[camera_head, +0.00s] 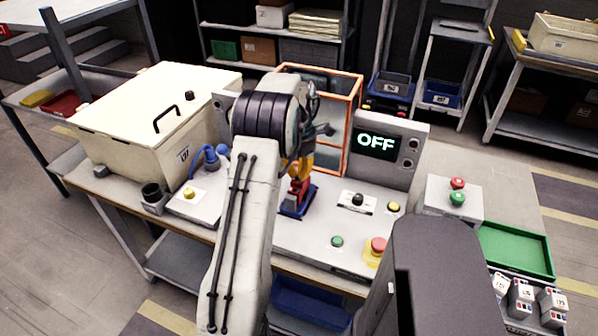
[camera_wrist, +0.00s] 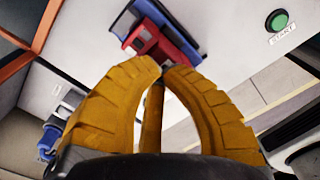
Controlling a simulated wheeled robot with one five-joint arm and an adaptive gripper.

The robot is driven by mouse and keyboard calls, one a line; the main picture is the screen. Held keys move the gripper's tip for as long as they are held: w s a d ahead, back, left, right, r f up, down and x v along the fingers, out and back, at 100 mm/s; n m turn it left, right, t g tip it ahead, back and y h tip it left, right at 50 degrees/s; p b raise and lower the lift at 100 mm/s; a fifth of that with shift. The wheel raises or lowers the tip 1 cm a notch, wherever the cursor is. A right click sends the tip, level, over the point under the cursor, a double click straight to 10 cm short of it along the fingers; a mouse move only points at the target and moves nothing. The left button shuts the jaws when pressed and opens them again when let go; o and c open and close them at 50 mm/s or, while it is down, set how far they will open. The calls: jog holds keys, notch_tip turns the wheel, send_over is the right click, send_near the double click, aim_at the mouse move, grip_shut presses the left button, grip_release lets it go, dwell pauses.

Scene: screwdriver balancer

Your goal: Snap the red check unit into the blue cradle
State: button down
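The red check unit (camera_head: 297,190) is under my gripper (camera_head: 302,168) at the blue cradle (camera_head: 293,213) on the white bench. In the wrist view the red check unit (camera_wrist: 160,44) is just beyond my yellow fingertips (camera_wrist: 163,68), which close together at its near end. My gripper appears shut on the unit. The blue cradle (camera_wrist: 176,14) shows behind and beside the unit in the wrist view. The unit overlaps the cradle in both views; I cannot tell whether it is fully seated. My arm hides part of the bench.
A screen reading OFF (camera_head: 377,142) stands at the back right, beside an orange-framed enclosure (camera_head: 353,110). A green button (camera_head: 337,241) and a red stop button (camera_head: 378,245) are at the front. A cream lidded box (camera_head: 135,125) stands left; a green tray (camera_head: 515,250) lies right.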

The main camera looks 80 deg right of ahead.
jog(key=shift+f+b, duration=0.4)
jog(key=shift+f, duration=0.4)
dwell(0.4)
jog(key=shift+r, duration=0.25)
jog(key=shift+r+p, duration=2.1)
jog(key=shift+r, duration=0.25)
